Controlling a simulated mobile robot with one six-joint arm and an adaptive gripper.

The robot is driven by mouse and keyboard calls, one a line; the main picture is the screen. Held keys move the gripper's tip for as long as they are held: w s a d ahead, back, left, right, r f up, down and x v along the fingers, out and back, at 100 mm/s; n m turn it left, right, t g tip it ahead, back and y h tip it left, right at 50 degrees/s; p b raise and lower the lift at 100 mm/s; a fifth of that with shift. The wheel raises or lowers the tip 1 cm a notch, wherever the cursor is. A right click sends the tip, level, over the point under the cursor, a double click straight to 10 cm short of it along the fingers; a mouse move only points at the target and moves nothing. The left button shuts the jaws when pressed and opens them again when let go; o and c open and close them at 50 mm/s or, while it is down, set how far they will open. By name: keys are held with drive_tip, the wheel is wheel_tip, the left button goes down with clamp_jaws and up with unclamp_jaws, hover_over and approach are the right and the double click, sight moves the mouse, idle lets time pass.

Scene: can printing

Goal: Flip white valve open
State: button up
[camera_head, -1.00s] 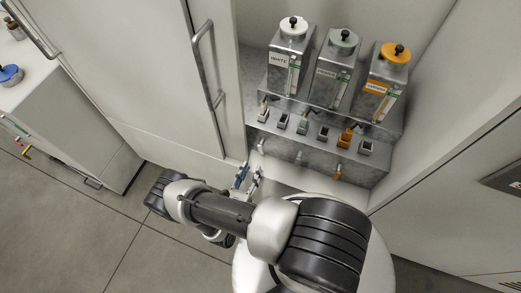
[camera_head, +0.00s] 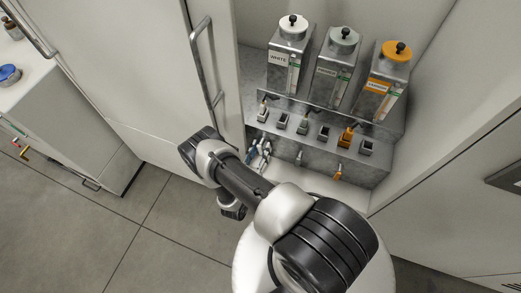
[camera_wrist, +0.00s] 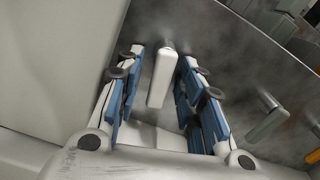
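The white valve (camera_wrist: 161,78) is a white lever hanging down from the grey metal front of the dispenser. In the wrist view it lies between the two blue-padded fingers of my gripper (camera_wrist: 158,95). The gripper is open, with a gap on each side of the lever. In the head view my gripper (camera_head: 258,153) is at the left end of the lower row of valves and hides most of the white one. The container labelled WHITE (camera_head: 285,68) stands above on the shelf.
A grey-green valve (camera_head: 299,158) and an orange valve (camera_head: 338,172) hang to the right on the same front. Several small switch-like blocks (camera_head: 303,127) line the ledge above. A tall cabinet door with a metal handle (camera_head: 203,75) stands close on the left.

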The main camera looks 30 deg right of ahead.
clamp_jaws()
drive_tip(key=shift+w+a+m+b, duration=0.1)
drive_tip(key=shift+m+b, duration=0.1)
drive_tip(key=shift+m, duration=0.5)
drive_tip(key=shift+w+a+m+b, duration=0.1)
drive_tip(key=shift+m+b, duration=0.1)
drive_tip(key=shift+m, duration=0.5)
unclamp_jaws()
